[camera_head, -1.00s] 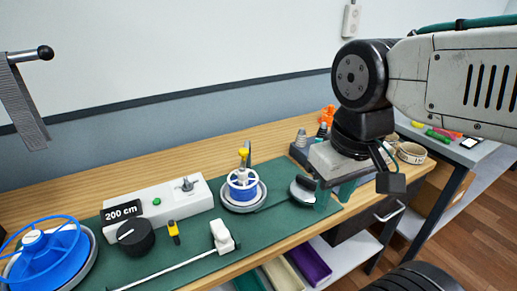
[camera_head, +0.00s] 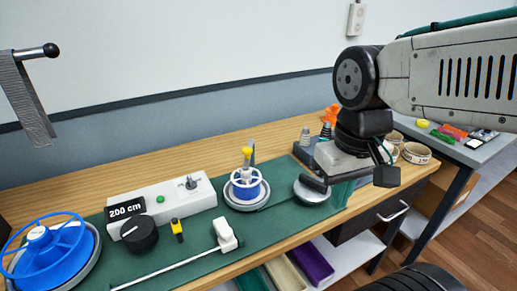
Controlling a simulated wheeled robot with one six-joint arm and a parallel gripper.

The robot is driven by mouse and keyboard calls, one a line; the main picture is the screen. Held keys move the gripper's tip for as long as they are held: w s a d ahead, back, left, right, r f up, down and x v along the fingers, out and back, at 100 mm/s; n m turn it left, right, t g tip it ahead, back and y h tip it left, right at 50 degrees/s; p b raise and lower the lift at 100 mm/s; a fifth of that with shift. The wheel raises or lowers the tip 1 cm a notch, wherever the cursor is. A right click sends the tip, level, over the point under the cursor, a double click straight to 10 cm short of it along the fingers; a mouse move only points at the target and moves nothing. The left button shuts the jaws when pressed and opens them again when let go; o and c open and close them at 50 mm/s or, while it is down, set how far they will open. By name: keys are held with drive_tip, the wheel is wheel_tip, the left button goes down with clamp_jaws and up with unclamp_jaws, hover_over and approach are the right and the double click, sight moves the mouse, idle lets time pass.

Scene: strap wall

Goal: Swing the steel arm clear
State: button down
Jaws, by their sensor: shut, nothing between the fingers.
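A steel bar with a black ball end (camera_head: 35,51) enters at the upper left, with a grey strap (camera_head: 27,105) hanging from it. It looks like the steel arm, but its mount is outside the picture. A thin pale rod (camera_head: 165,271) also lies low over the green mat, ending at a white block (camera_head: 227,234). My gripper (camera_head: 345,180) is at the right, above the bench's right end, well away from both. It is shut and holds nothing. Its fingertips are partly hard to make out against the dark parts there.
A blue handwheel (camera_head: 45,245), a "200 cm" control box (camera_head: 175,200), a small white-and-blue spool (camera_head: 246,186) and a round grey disc (camera_head: 312,192) stand along the green mat (camera_head: 275,229). A second table with small items (camera_head: 455,135) is at the right.

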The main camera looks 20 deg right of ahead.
drive_tip(key=w+d+f+m+t+y, duration=0.1)
drive_tip(key=w+d+f+m+y, duration=0.1)
drive_tip(key=w+m, duration=0.4)
drive_tip(key=w+d+f+m+y, duration=0.3)
drive_tip(key=w+d+m+y, duration=0.2)
drive_tip(key=w+m+y, duration=0.1)
drive_tip(key=w+d+f+m+t+y, duration=0.1)
drive_tip(key=w+d+f+m+y, duration=0.2)
drive_tip(key=w+m+y, duration=0.2)
drive_tip(key=shift+w+d+f+m+t+y, duration=0.15)
drive_tip(key=shift+w+m, duration=0.1)
drive_tip(key=shift+w, duration=0.7)
drive_tip(key=shift+w+d+f+m+t+y, duration=0.15)
drive_tip(key=shift+w+m, duration=0.1)
drive_tip(key=shift+w, duration=0.7)
drive_tip(key=w+r+m+t, duration=0.1)
drive_tip(key=w, duration=0.1)
drive_tip(key=w+d+r+m+t+y, duration=0.1)
drive_tip(key=r, duration=0.1)
drive_tip(key=shift+w+r+m+y, duration=0.3)
drive_tip(key=shift+w+m, duration=0.1)
drive_tip(key=shift+a, duration=0.15)
approach(248, 149)
drive_tip(key=x, duration=0.5)
drive_tip(key=shift+w+a+f, duration=0.15)
drive_tip(key=shift+a+f, duration=0.1)
drive_tip(key=shift+f, duration=0.15)
drive_tip(key=shift+d+t, duration=0.1)
drive_tip(key=shift+t, duration=0.3)
